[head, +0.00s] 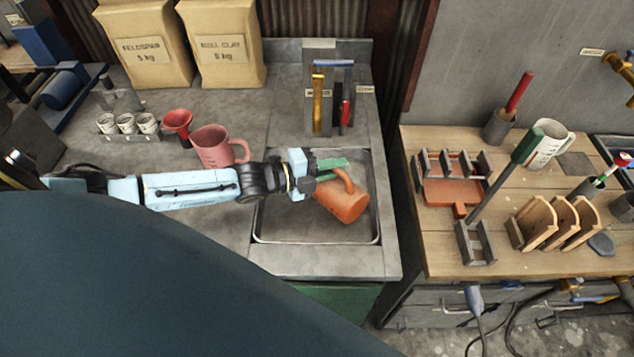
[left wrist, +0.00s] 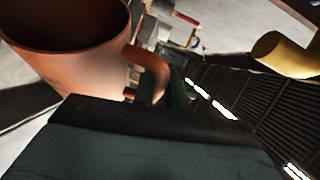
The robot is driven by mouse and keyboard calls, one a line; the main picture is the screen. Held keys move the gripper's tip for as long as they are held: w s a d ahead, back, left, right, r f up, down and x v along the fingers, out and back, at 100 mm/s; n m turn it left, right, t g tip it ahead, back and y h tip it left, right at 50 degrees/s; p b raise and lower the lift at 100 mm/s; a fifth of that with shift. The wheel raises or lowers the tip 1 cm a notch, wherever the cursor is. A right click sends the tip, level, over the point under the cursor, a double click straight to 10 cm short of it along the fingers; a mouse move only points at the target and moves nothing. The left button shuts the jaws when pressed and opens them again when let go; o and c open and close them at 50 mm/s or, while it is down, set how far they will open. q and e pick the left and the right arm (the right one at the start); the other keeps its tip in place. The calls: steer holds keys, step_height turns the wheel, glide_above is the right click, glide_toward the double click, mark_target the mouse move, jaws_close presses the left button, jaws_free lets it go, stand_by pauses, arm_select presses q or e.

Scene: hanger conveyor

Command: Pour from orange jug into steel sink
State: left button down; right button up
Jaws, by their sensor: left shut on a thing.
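The orange jug (head: 342,203) is over the steel sink (head: 285,226) in the head view, tilted to one side with its handle at the top. My left gripper (head: 333,169) is shut on the jug's handle. In the left wrist view the jug (left wrist: 75,50) fills the upper left and its handle (left wrist: 150,72) meets the green fingers. I cannot see any liquid leaving the jug, and its opening is turned from the head view. My right gripper is not in view.
A pink jug (head: 214,147) and a red funnel (head: 178,122) stand on the counter left of the sink. A tool rack (head: 326,100) stands behind the sink. A wooden bench (head: 440,256) with holders and a white mug (head: 548,147) is at the right.

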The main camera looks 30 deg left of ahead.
mark_target(351, 183)
arm_select(q)
steer(key=shift+d+r+p, duration=0.2)
steer(key=shift+r+p, duration=0.05)
steer(key=shift+p, duration=0.1)
steer(key=d+m+p, duration=0.1)
steer(key=p, duration=0.1)
steer(key=d+r+m+y+p, duration=0.1)
steer(key=p, duration=0.1)
steer(key=s+d+m+p, duration=0.1)
steer(key=d+p, duration=0.1)
steer(key=shift+r+g+y, duration=0.35)
steer(key=shift+g+y, duration=0.05)
steer(key=shift+s+d+m+p, duration=0.1)
steer(key=shift+d+m+p, duration=0.2)
steer(key=shift+p, duration=0.1)
steer(key=shift+f+y, duration=0.2)
steer(key=shift+y, duration=0.1)
steer(key=shift+s+d+r+m, duration=0.1)
steer(key=shift+d+m, duration=0.15)
steer(key=shift+m, duration=0.05)
steer(key=shift+s+d+m+y+p, duration=0.2)
steer(key=shift+d+m+y+p, duration=0.4)
steer(key=shift+d+m, duration=0.25)
steer(key=shift+s+d+f+m+y, duration=0.1)
steer(key=shift+d+f+m+y, duration=0.2)
steer(key=shift+d+m+y, duration=0.3)
